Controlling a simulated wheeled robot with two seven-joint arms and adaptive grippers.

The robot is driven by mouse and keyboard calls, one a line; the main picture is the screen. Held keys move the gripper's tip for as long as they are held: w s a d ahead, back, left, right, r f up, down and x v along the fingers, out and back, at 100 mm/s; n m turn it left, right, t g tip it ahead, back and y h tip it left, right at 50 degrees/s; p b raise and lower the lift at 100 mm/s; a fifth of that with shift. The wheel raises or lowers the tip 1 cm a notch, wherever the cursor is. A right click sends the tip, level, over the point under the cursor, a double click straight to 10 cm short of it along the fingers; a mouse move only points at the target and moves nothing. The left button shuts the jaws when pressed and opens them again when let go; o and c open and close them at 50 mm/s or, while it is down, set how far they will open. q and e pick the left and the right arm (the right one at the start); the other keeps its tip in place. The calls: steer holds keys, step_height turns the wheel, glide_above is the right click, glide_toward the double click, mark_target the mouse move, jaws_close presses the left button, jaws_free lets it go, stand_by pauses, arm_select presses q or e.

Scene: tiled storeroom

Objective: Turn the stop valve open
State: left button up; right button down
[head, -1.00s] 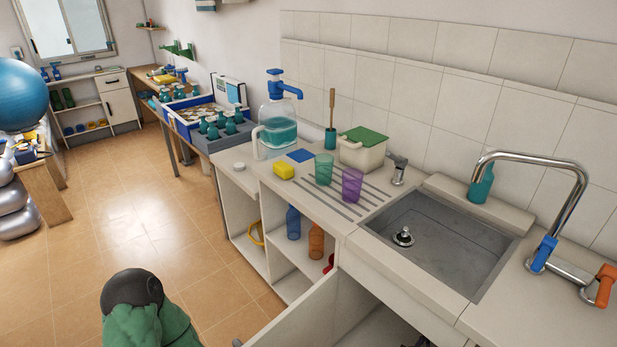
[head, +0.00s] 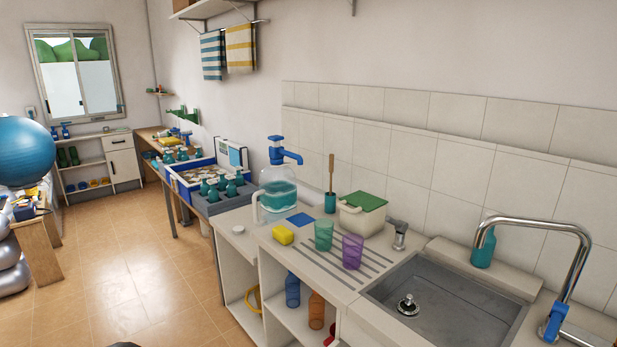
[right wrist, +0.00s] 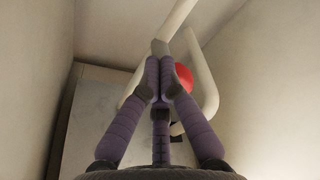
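The right wrist view looks up inside a pale enclosed space. A round red part (right wrist: 184,77), which looks like the stop valve's handle, sits among white pipes (right wrist: 205,75). My right gripper (right wrist: 160,47) has its purple fingers drawn together, with the grey tips meeting. The red part shows just right of and behind the fingers, partly hidden by them. I see nothing between the tips, and I cannot tell whether a finger touches the handle.
Pale walls close in on both sides of my right gripper.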

steer(key=shift+d+r, duration=0.15)
steer(key=shift+r, duration=0.3)
steer(key=shift+s+d+r, duration=0.2)
steer(key=shift+s+r, duration=0.05)
steer(key=shift+r, duration=0.4)
steer(key=p+v, duration=0.1)
steer(key=v, duration=0.5)
steer(key=shift+a+p, duration=0.2)
steer(key=shift+p, duration=0.15)
stand_by(0.4)
